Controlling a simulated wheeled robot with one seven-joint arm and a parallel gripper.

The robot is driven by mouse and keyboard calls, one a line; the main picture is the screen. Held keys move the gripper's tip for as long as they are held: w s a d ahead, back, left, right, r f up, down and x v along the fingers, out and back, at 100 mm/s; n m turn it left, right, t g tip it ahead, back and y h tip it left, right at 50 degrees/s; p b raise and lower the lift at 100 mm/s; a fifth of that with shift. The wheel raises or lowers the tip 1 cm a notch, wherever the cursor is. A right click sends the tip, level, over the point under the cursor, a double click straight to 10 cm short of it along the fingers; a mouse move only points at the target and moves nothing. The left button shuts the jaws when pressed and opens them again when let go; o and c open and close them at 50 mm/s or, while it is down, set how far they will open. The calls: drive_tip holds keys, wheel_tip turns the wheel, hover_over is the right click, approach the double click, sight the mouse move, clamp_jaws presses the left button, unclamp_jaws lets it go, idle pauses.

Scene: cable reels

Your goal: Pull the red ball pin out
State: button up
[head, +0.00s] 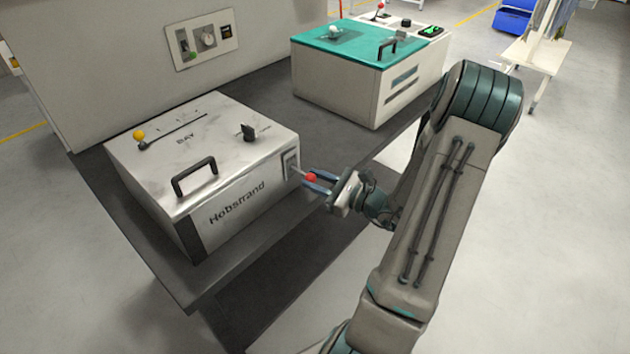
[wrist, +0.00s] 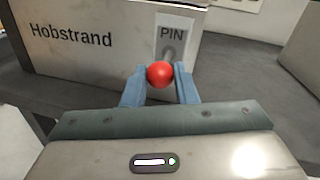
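The red ball pin (head: 311,177) sticks out from the side of the white Hobstrand box (head: 236,213), beside its PIN label. In the wrist view the red ball (wrist: 160,74) sits between the tips of the two blue fingers of my gripper (wrist: 159,88), with a grey shaft running behind it to the PIN plate (wrist: 171,38). My gripper (head: 318,183) points at the box's side, its fingers on either side of the ball. The fingers look close to the ball, but I cannot tell whether they touch it.
The box stands on a dark bench (head: 250,251). On its top are a black handle (head: 194,177), a yellow-knobbed lever (head: 140,136) and a black knob (head: 249,132). A teal-topped box (head: 336,87) stands behind. A wall panel (head: 201,40) is at the back.

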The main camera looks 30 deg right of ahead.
drive_tip(key=o, duration=0.4)
drive_tip(key=shift+s, duration=0.1)
drive_tip(key=b+v, duration=0.1)
drive_tip(key=v, duration=1.2)
drive_tip(key=shift+s+d, duration=0.25)
drive_tip(key=shift+s, duration=0.05)
drive_tip(key=s+a+r+n+g+p, duration=0.1)
drive_tip(key=s+a+r+n+g, duration=0.1)
drive_tip(key=a+n+g, duration=0.7)
drive_tip(key=s+a+r+n+g, duration=0.1)
drive_tip(key=a+r+n+g, duration=0.2)
drive_tip(key=a+n+g, duration=0.5)
drive_tip(key=s+a+r+n+t+h, duration=0.1)
drive_tip(key=a+r+n+h, duration=0.1)
drive_tip(key=n+h, duration=0.1)
drive_tip(key=s+a+r+n+t+h+p, duration=0.1)
drive_tip(key=a+r+n+t+h, duration=0.1)
drive_tip(key=n+h, duration=0.1)
drive_tip(key=s+a+r+n+t+h, duration=0.1)
drive_tip(key=a+r+n+h, duration=0.1)
drive_tip(key=r+n+h, duration=0.1)
drive_tip(key=shift+r+n, duration=0.1)
drive_tip(key=shift+n, duration=0.6)
